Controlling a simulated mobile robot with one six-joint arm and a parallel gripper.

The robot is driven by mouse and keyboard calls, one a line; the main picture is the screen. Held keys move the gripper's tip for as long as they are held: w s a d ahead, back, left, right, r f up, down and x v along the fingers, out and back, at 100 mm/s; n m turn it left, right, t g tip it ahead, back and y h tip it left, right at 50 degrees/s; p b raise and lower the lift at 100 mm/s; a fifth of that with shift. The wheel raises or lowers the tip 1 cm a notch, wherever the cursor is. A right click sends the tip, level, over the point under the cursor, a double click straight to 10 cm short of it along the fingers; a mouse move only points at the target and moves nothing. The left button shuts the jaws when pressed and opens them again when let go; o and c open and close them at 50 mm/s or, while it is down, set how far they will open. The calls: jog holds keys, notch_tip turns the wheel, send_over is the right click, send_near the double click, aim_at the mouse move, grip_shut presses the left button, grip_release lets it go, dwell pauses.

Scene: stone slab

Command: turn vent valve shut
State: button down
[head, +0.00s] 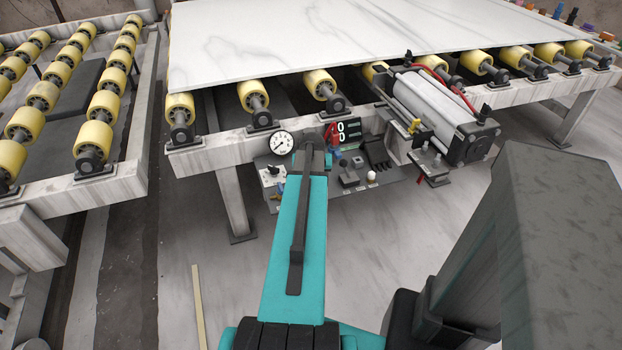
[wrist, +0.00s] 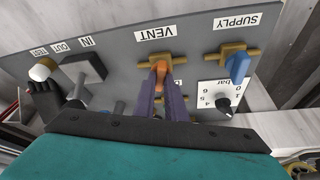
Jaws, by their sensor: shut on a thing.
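The vent valve (wrist: 146,66) is a small brass fitting on the grey panel, beside the VENT label (wrist: 155,33) in the wrist view. Its orange handle (wrist: 159,72) sticks out toward my gripper and appears to lie across the brass pipe. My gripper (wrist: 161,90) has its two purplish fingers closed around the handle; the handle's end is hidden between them. In the head view my teal arm covers the valve and the gripper.
The supply valve (wrist: 238,68) with a blue handle sits right of the vent valve, above a dial knob (wrist: 224,103). An IN block (wrist: 84,67) is at left. In the head view, a pressure gauge (head: 280,143) and a roller table bearing a white slab (head: 290,45) surround the panel.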

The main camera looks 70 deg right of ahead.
jog(key=shift+s+d+n+t+y, duration=0.1)
jog(key=shift+s+n+t+y, duration=0.15)
jog(key=shift+n, duration=0.65)
jog(key=shift+s+n+t+y, duration=0.15)
jog(key=shift+n+t, duration=0.1)
jog(key=shift+n, duration=0.65)
jog(key=shift+w, duration=0.1)
jog(key=c, duration=1.8)
grip_release()
jog(key=shift+w, duration=0.1)
jog(key=shift+r, duration=0.4)
jog(key=v, duration=1.3)
jog(key=shift+s+b, duration=0.3)
